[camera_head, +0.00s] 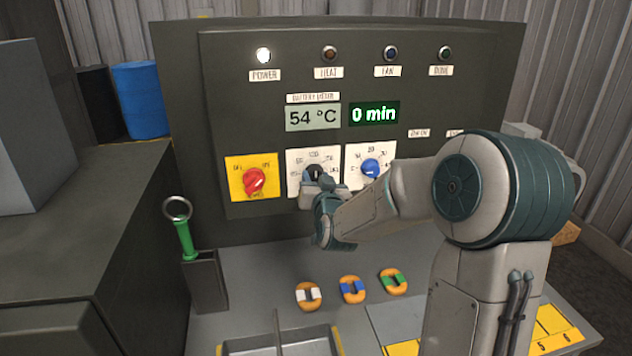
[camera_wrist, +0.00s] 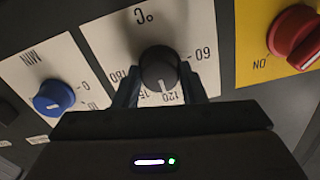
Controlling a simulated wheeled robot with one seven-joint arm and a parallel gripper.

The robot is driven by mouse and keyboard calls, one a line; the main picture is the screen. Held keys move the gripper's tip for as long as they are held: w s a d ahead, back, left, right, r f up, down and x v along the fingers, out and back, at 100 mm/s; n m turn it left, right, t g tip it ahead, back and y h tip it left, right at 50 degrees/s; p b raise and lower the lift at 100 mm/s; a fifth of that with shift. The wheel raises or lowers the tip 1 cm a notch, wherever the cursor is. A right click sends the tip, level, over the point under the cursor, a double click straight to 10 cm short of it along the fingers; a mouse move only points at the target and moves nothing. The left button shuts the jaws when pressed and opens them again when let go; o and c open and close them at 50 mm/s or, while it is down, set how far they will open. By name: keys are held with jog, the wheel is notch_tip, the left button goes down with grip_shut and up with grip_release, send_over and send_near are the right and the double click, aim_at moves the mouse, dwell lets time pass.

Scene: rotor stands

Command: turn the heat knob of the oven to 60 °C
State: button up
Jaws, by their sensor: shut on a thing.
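The oven's heat knob (camera_wrist: 158,70) is black with a white mark, on a white dial plate marked °C. In the wrist view, which looks upside down, the mark points down, near the 120 label and away from the 60 at the right. My gripper (camera_wrist: 160,85) is shut on the knob, one finger on each side. In the head view my gripper (camera_head: 318,184) covers much of the knob (camera_head: 315,171). The display (camera_head: 313,117) above reads 54 °C.
A red switch (camera_head: 254,181) on a yellow plate is left of the heat dial. A blue minute knob (camera_head: 371,167) is close on its right. The power lamp (camera_head: 263,55) is lit white. Several orange rings lie on the bench below, beside a green-handled tool (camera_head: 185,238).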

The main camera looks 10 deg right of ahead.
jog(key=shift+f+b, duration=0.15)
jog(key=shift+b, duration=0.25)
jog(key=n+b, duration=1.2)
jog(key=b, duration=0.8)
jog(key=shift+f+n, duration=0.15)
jog(key=shift+n, duration=0.25)
jog(key=n+b, duration=0.4)
jog(key=shift+r+n, duration=0.2)
jog(key=shift+n, duration=0.2)
jog(key=o, duration=1)
jog(key=shift+r, duration=0.1)
